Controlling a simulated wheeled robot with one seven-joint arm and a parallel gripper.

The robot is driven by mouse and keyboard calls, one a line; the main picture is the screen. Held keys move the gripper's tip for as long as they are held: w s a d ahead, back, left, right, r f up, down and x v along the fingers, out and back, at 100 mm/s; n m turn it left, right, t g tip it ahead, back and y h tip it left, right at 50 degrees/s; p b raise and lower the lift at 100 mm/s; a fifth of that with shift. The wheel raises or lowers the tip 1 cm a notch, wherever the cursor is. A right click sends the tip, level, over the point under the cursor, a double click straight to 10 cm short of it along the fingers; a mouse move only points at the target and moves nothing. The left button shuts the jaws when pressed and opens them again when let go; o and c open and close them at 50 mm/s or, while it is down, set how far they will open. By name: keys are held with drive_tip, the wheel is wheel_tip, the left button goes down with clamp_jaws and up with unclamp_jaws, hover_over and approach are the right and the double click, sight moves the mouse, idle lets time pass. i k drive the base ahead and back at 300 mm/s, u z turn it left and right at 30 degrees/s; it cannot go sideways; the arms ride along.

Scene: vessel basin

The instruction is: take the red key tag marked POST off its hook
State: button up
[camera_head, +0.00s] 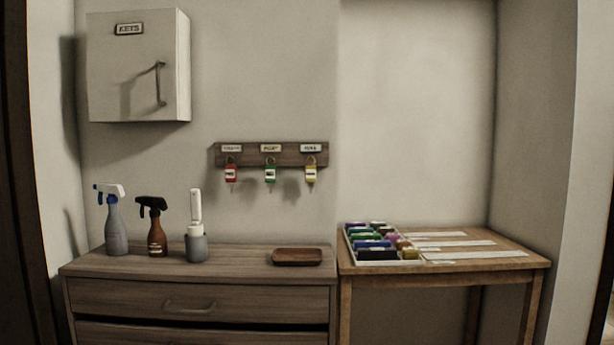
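A red key tag (231,174) hangs at the left end of a dark wooden hook board (217,154) on the wall. Its small print is too blurred to read. A green tag (270,174) hangs in the middle and a yellow tag (311,174) at the right. Each has a white label plate above it on the board, also hard to read; the middle one may say POST. My gripper is not in view.
Below stands a dresser (240,262) with a blue-grey spray bottle (116,228), brown spray bottle (156,232), grey holder (196,247) and wooden tray (297,257). A key cabinet (135,90) is shut upper left. A side table (520,262) holds a coloured-item tray (385,262).

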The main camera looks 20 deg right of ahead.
sight(230, 170)
drive_tip(key=z, duration=0.25)
drive_tip(key=i, duration=1.1)
drive_tip(key=u, duration=2)
